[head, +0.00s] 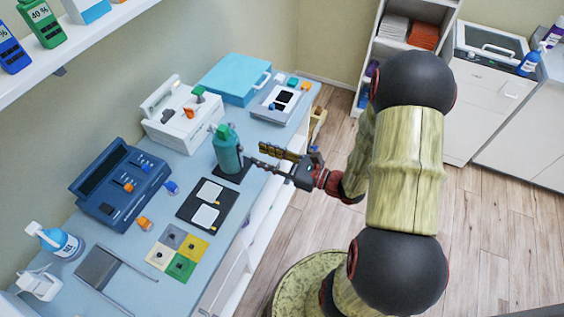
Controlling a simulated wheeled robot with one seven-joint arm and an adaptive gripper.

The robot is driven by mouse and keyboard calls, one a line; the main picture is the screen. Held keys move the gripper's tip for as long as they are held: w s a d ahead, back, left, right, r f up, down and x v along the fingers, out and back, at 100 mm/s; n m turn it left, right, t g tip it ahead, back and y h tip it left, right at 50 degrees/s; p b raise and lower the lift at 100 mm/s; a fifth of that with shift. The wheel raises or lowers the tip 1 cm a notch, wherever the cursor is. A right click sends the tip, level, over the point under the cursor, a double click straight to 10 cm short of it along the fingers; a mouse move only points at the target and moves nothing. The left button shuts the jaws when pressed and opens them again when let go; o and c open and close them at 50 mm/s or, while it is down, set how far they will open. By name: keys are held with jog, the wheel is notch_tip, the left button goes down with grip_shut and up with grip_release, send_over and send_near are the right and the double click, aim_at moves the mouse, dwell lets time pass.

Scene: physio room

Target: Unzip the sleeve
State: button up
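A teal, bottle-shaped item (229,152) with a green top stands upright on a small dark base near the front edge of the blue counter. It may be the sleeve on a bottle. No zip or pull tab can be made out on it. My gripper (257,155) is just to its right, with its fingers pointing left at its side. One finger looks gold and the other dark, with a gap between their tips. Nothing shows between them. Whether a tip touches the teal item cannot be told.
The counter (205,258) also bears a dark blue device (118,187), a white device (183,115), a black board with white cards (207,204), colored squares (178,252) and a pump bottle (57,242). A teal case (233,79) lies behind. Wooden floor (490,225) is clear at right.

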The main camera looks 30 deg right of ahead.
jog(key=v, duration=0.6)
jog(key=shift+s+d, duration=0.2)
jog(key=shift+s, duration=0.1)
